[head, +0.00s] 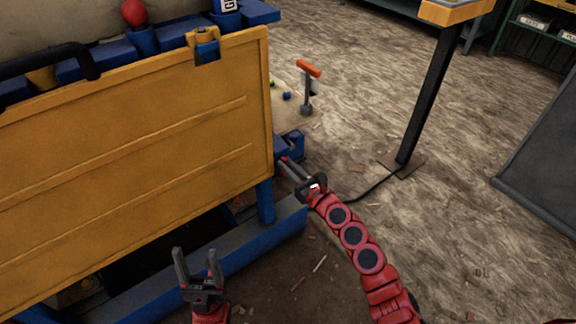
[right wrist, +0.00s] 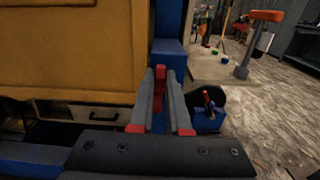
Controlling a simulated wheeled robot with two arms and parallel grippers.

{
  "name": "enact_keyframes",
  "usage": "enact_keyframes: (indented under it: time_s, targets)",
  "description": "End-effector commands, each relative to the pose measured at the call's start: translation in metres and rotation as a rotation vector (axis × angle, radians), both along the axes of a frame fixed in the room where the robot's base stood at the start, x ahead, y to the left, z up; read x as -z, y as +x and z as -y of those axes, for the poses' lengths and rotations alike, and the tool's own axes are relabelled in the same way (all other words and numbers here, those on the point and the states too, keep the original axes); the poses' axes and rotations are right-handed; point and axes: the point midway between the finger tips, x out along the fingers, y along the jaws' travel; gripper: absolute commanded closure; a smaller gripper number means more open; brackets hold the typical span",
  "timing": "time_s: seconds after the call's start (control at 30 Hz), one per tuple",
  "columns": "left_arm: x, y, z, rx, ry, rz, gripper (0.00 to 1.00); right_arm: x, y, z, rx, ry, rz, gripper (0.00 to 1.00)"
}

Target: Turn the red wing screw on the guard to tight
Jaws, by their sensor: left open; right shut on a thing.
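The guard (head: 130,140) is a large yellow panel on the left in the head view; its edge also shows in the right wrist view (right wrist: 70,50). The red wing screw (right wrist: 160,74) shows as a small red piece between my right fingertips, beside the guard's lower right edge. My right gripper (head: 284,165) is shut on it; the fingers hide part of the screw, and its turn position cannot be told. My left gripper (head: 197,256) is open and empty, low in front of the blue base beam.
A blue base beam (head: 250,245) runs below the guard. A blue bracket with a red-tipped lever (right wrist: 208,118) stands right of my right gripper. An orange-topped post (head: 307,88) and a dark stand (head: 430,95) stand farther back. The floor at right is mostly clear.

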Motion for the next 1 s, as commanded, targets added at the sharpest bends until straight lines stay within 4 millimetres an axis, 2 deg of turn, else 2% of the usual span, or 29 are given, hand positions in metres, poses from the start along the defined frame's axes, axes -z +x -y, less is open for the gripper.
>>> enact_keyframes:
  time_s: [0.27, 1.0]
  targets:
    - [-0.006, 0.000, 0.000, 0.000, 0.000, 0.000, 0.38, -0.002, 0.001, 0.001, -0.002, 0.124, -0.090, 1.00]
    - [-0.032, 0.000, 0.000, 0.000, 0.000, 0.000, 0.38, 0.003, 0.008, 0.011, 0.003, 0.689, -0.500, 1.00]
